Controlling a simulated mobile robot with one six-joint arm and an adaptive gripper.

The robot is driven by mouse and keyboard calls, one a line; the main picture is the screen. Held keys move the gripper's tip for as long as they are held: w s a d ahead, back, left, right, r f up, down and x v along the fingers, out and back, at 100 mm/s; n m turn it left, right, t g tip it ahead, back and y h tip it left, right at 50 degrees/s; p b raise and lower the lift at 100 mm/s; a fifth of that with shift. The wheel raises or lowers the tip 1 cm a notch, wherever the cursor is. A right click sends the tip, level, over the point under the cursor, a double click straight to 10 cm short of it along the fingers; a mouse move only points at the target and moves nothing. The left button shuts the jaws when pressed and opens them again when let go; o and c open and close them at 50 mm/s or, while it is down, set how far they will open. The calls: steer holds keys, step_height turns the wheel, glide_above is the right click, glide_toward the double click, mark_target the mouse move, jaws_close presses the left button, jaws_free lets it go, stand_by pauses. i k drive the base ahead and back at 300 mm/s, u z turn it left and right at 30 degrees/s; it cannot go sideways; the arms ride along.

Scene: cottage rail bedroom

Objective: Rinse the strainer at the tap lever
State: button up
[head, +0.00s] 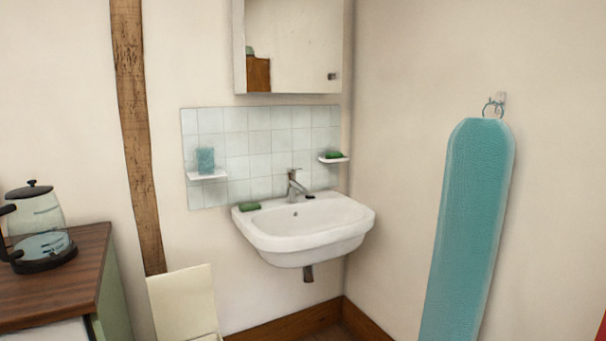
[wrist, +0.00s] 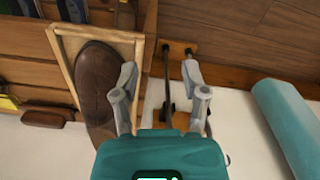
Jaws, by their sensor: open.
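The chrome tap with its lever (head: 294,184) stands at the back rim of the white sink (head: 305,250) in the head view. I do not make out a strainer in either view. My gripper (wrist: 160,74) shows in the wrist view with its two grey fingers spread wide apart. No held object shows between them. My gripper is not in the head view, and the sink and tap are not in the wrist view.
Green soap bars lie on the sink rim (head: 250,206) and right-hand shelf (head: 334,159). A mirror cabinet (head: 292,45) hangs above. A kettle (head: 40,230) stands on the left counter. A teal ironing board (head: 468,230) hangs right. A pale-framed brown oval (wrist: 98,85) lies beyond my left finger.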

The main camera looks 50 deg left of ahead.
mark_target(290, 170)
steer(key=k, duration=0.6)
steer(key=u, duration=0.2)
steer(key=i, duration=0.45)
steer(key=u, duration=0.7)
steer(key=i, duration=0.9)
